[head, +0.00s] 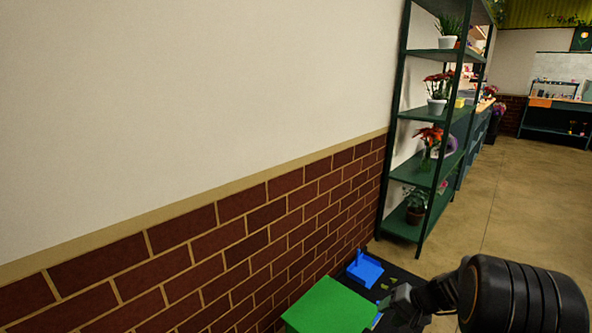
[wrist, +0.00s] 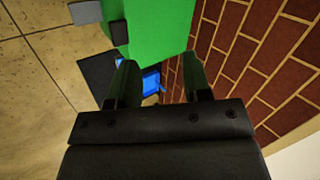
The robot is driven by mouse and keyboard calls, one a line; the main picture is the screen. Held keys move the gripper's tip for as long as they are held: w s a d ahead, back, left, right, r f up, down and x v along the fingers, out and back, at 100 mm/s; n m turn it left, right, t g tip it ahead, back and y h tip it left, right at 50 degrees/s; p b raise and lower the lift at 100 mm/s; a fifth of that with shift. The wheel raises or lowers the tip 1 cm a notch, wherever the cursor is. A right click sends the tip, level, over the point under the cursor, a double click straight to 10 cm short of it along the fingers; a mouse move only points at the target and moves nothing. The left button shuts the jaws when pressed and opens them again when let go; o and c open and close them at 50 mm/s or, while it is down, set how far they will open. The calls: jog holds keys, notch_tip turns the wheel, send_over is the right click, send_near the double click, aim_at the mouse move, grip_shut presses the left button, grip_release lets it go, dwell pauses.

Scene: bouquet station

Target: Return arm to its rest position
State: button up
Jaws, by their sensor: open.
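My arm reaches in from the lower right of the head view, where its black links show large. My gripper (wrist: 160,88) shows in the wrist view with its two dark fingers apart and nothing between them. The fingers point toward a bright green panel (wrist: 160,30) and a blue object (wrist: 152,82) beyond. In the head view the fingertips are not clear.
A green box-like surface (head: 328,306) and a blue tray (head: 364,268) are at the bottom, close to the brick wall (head: 240,240). A green shelf (head: 405,231) with potted flowers stands farther back. Open floor (head: 510,205) lies to the right.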

jog(key=s+a+r+n+h+p, duration=0.2)
jog(key=s+r+p, duration=0.3)
jog(key=r, duration=0.8)
jog(key=s+a+r+n+h+p, duration=0.1)
jog(key=s+a+r+p, duration=0.4)
jog(key=r+p, duration=0.6)
jog(key=s+a+r+n+h+p, duration=0.2)
jog(key=s+r+p, duration=0.5)
jog(key=r, duration=0.9)
jog(key=shift+s+a+r+n+h+p, duration=0.25)
jog(key=shift+a+h+p, duration=0.25)
jog(key=shift+a+p, duration=0.3)
jog(key=shift+w, duration=0.15)
